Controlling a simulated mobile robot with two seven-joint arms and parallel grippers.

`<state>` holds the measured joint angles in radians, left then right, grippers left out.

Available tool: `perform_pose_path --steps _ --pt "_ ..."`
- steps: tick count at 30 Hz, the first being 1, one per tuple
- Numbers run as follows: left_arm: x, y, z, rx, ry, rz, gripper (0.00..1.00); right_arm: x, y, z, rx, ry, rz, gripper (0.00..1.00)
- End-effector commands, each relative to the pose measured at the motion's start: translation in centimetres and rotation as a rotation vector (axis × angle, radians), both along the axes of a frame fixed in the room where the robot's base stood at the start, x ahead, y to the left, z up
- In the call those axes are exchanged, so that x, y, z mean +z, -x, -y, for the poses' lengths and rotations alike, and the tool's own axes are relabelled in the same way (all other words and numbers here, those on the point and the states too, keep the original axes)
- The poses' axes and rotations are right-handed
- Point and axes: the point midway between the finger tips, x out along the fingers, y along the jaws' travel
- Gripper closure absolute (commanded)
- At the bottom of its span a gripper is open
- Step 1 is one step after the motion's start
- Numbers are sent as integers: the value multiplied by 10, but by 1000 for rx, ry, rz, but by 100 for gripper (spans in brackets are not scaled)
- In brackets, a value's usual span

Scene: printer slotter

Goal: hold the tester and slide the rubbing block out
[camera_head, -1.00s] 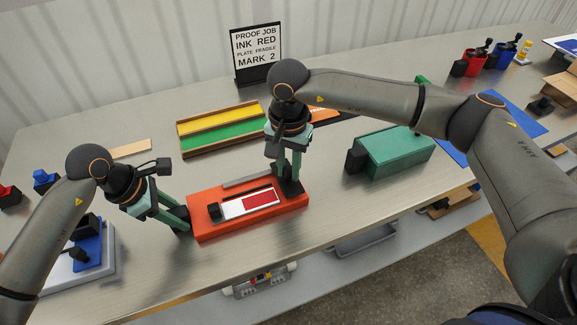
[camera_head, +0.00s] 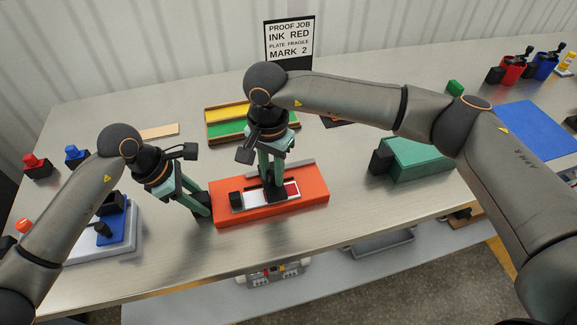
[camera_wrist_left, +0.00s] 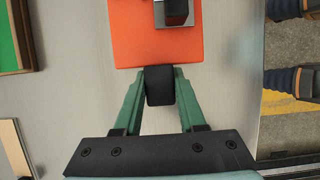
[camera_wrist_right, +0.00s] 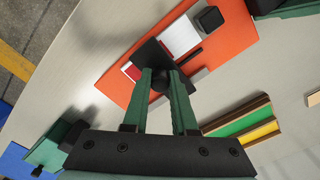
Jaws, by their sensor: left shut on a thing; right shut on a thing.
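The tester (camera_head: 312,208) is an orange-red slab on the bench with a pale strip (camera_head: 252,203) on top. My left gripper (camera_head: 203,208) is shut on a black handle (camera_wrist_left: 160,86) at the tester's left end. My right gripper (camera_head: 272,186) points down over the tester and is shut on the black rubbing block (camera_wrist_right: 150,53). The block sits on the strip about midway along, mostly hidden by the fingers in the head view. A red patch (camera_head: 292,188) shows to its right. A small black block (camera_head: 236,198) stands at the strip's left end.
A green box (camera_head: 418,160) with a black end lies to the right. A wooden tray with yellow and green strips (camera_head: 225,122) lies behind. A white-and-blue device (camera_head: 118,232) stands left. The sign (camera_head: 289,42) stands at the back. Bare bench lies in front of the tester.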

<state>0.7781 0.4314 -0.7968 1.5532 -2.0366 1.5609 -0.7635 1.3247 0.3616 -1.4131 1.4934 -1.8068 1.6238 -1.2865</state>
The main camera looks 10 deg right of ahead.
Motion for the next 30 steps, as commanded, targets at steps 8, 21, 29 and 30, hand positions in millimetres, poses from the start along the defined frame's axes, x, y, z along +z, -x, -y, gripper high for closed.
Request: perform_pose_path --steps 8,21,29,30 --pt "1 1 3 -3 6 0 100 1 1 -6 7 -11 2 100" --pt "1 1 3 -2 6 0 100 0 1 -3 4 -6 1 43" --pt "1 0 2 -1 4 1 100 15 0 -3 3 -5 3 43" --pt "1 0 2 -1 4 1 100 22 0 -3 4 -5 5 43"
